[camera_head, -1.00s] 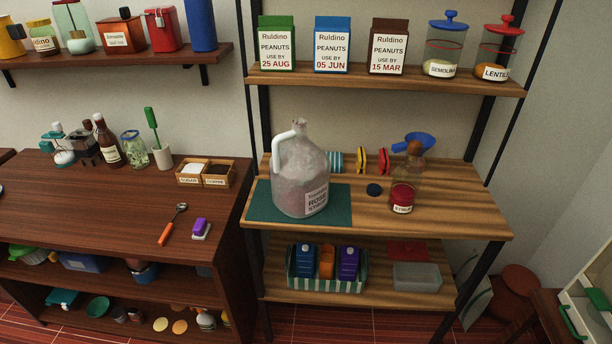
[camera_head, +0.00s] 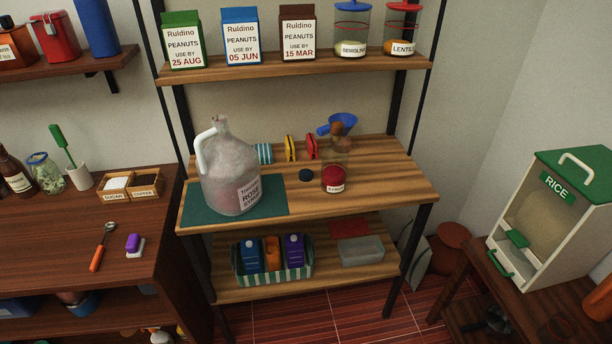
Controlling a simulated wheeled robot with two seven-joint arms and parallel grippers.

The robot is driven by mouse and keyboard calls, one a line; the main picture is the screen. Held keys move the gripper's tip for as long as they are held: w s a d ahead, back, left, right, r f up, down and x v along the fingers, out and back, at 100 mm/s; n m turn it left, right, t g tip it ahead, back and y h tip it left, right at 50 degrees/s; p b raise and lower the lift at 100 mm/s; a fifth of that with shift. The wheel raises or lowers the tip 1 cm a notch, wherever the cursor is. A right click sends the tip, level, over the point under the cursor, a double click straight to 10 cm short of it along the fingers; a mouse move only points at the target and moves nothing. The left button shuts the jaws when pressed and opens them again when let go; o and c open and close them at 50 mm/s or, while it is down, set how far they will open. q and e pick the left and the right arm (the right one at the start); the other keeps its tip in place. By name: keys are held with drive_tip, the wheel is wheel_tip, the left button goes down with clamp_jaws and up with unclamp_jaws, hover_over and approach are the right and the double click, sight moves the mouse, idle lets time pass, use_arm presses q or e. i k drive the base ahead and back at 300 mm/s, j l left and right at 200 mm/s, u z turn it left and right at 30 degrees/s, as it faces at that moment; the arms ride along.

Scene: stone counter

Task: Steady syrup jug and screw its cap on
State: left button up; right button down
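The syrup jug (camera_head: 229,170) is a large translucent greyish-pink jug with a white handle and a label reading rose. It stands upright on a dark green mat (camera_head: 273,201) on the wooden shelf. Its narrow neck at the top looks uncapped. A small dark round cap (camera_head: 306,175) lies on the shelf to the right of the jug, apart from it. Neither of my grippers is in view.
Striped, yellow and red items sit behind the jug. The shelf's right front (camera_head: 395,186) is clear. A rice dispenser (camera_head: 553,220) stands far right.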

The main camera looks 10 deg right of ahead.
sight(228, 168)
drive_tip(key=i+j, duration=0.1)
drive_tip(key=j, duration=0.65)
drive_tip(key=j+z, duration=0.1)
drive_tip(key=j, duration=0.65)
drive_tip(key=i, duration=0.05)
